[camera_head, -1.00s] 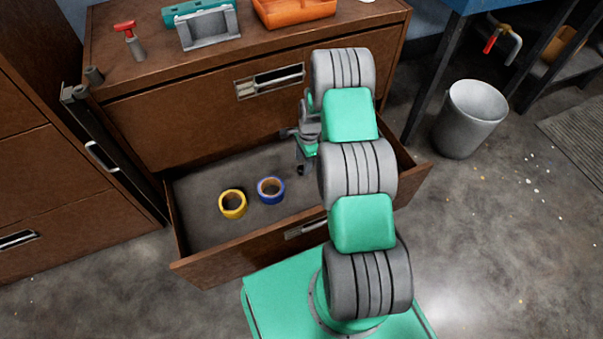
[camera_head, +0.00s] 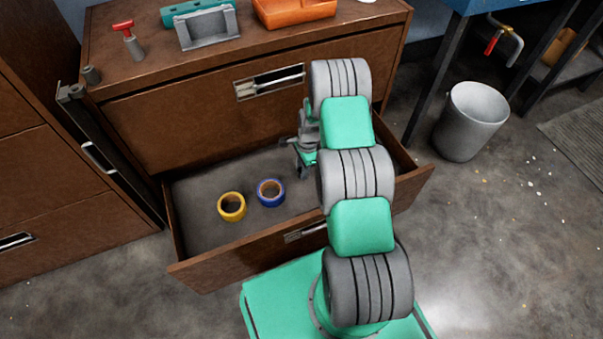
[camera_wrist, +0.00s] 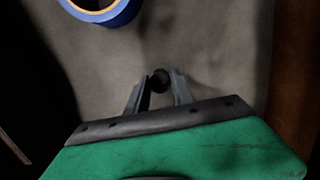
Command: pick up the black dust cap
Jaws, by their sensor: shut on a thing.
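The black dust cap (camera_wrist: 160,80) shows in the wrist view as a small dark round thing between the fingertips. My gripper (camera_wrist: 160,92) is shut on it, with a finger on each side. In the head view my gripper (camera_head: 302,170) is low inside the open drawer (camera_head: 200,245), toward its right side. The cap cannot be made out in the head view. Whether the cap touches the drawer floor cannot be told.
A blue tape roll (camera_head: 271,192) and a yellow tape roll (camera_head: 232,207) lie in the drawer, left of my gripper. The blue roll also shows in the wrist view (camera_wrist: 105,12). Drawer walls surround the gripper. A grey bucket (camera_head: 470,120) stands at right.

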